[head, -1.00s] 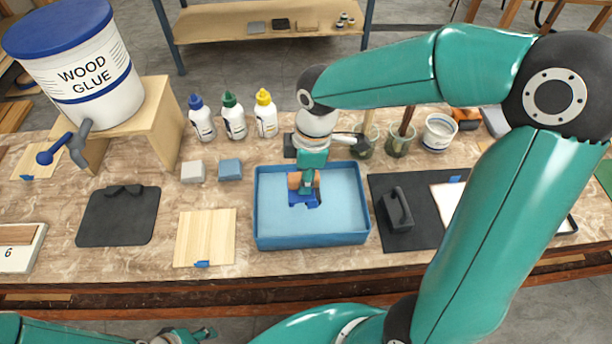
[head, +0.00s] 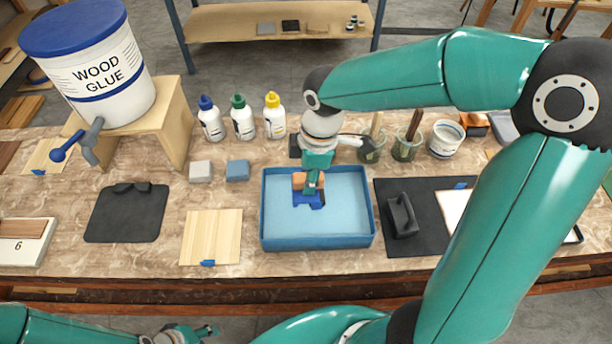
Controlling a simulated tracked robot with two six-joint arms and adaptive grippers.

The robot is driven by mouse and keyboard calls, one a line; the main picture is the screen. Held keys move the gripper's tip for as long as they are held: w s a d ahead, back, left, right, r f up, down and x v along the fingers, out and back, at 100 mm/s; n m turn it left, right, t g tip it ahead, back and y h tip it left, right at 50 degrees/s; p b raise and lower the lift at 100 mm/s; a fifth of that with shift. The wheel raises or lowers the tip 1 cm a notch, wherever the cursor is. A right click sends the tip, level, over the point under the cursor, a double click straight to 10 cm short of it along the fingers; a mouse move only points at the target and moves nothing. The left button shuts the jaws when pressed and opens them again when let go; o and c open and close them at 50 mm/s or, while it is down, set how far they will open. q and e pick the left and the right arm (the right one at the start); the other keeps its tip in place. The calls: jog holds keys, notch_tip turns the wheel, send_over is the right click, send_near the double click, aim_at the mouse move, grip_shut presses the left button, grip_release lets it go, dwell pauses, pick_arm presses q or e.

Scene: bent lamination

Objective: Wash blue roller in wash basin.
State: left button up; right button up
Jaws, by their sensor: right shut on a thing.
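The blue wash basin (head: 272,226), a rectangular tray of light blue water, stands at the front middle of the table. The blue roller (head: 308,199) is inside it, near its back middle, with an orange-brown part above the blue. My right gripper (head: 311,186) points down into the basin and is shut on the roller. It hides part of the roller, and I cannot tell how deep the roller sits in the water. My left gripper (head: 190,335) shows at the bottom edge, away from the table top, too small and cut off to judge its fingers.
A wood glue bucket (head: 100,70) on a wooden stand is at the left. Several glue bottles (head: 242,118) and jars (head: 406,150) line the back. A pale board (head: 212,236) lies left of the basin; a black mat (head: 420,238) with a black block (head: 403,215) lies right.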

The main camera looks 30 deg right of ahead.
jog(key=shift+r, duration=0.1)
notch_tip(320, 180, up, 5)
jog(key=p, duration=0.4)
dwell(0.7)
